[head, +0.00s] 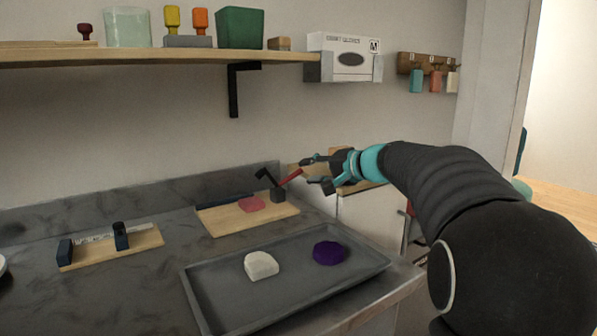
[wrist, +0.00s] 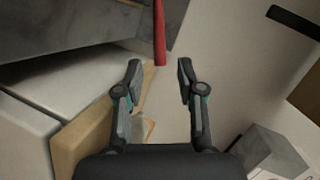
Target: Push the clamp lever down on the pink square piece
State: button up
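The pink square piece (head: 251,203) lies flat on a light wooden board (head: 228,221) on the counter. A dark clamp (head: 277,195) stands at its right, with a black arm tilted up at the left. Its red lever (head: 291,177) slants up to the right, toward my gripper (head: 314,171). In the wrist view my gripper (wrist: 158,68) is open and empty. The red lever (wrist: 159,35) comes down from the top edge there, its end close to the gap between the fingertips. Contact cannot be made out. The pink piece is not visible in the wrist view.
A grey tray (head: 215,300) with a white piece (head: 261,266) and a purple piece (head: 329,252) sits in front of the board. Another wooden board (head: 85,259) with dark blocks is at left. A shelf (head: 150,54) hangs above. Wooden boxes stand behind my gripper.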

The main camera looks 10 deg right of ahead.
aim_at(301, 172)
jog(key=shift+x, duration=2.5)
grip_shut()
